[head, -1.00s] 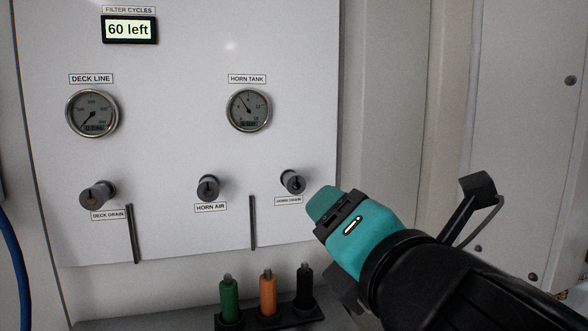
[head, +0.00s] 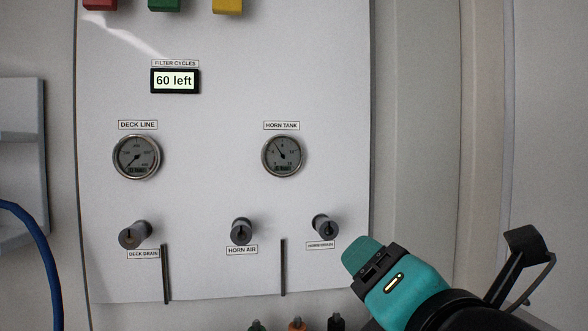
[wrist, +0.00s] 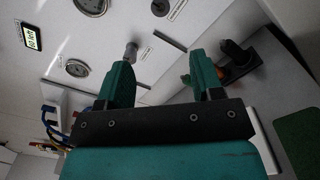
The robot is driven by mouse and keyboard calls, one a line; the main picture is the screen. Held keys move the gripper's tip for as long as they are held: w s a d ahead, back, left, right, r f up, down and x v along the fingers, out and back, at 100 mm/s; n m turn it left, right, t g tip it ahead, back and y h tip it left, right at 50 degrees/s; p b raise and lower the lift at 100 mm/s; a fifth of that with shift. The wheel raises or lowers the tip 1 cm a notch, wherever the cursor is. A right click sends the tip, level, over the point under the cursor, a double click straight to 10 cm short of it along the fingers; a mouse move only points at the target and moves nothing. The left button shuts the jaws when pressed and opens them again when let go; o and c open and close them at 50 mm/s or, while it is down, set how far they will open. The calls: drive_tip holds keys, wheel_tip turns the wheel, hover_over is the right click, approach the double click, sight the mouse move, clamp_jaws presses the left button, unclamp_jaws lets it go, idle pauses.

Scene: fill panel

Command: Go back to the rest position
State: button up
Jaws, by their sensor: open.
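My gripper (head: 362,258) is at the lower right in the head view, in front of the panel's lower right corner and beside the horn drain knob (head: 325,227). In the wrist view its two teal fingers (wrist: 163,84) stand apart with nothing between them. The white fill panel (head: 210,210) carries a deck line gauge (head: 137,157), a horn tank gauge (head: 283,156), a deck drain knob (head: 134,235) and a horn air knob (head: 241,231). The display (head: 175,80) reads "60 left".
Below the panel the tops of a dark green (head: 257,325), an orange (head: 297,324) and a black plug (head: 336,322) show at the frame's bottom edge. A blue hose (head: 42,250) hangs at the left. Red, green and yellow blocks (head: 164,4) sit along the panel's top.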

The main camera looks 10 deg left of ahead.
drive_tip(key=w+d+f+m+g+h+p, duration=0.1)
drive_tip(key=d+f+m+g+h+p, duration=0.35)
drive_tip(key=d+f+m+g, duration=0.65)
drive_tip(key=s+a+r+m+g+y+p, duration=0.1)
drive_tip(key=s+r+m+g+y+p, duration=0.2)
drive_tip(key=s+m, duration=0.8)
wheel_tip(320, 180, up, 3)
drive_tip(key=s+g+p, duration=0.1)
drive_tip(key=g, duration=0.2)
drive_tip(key=shift+a+f+m+y, duration=0.15)
drive_tip(key=shift+f+m+y, duration=0.05)
drive_tip(key=shift+m+y, duration=0.2)
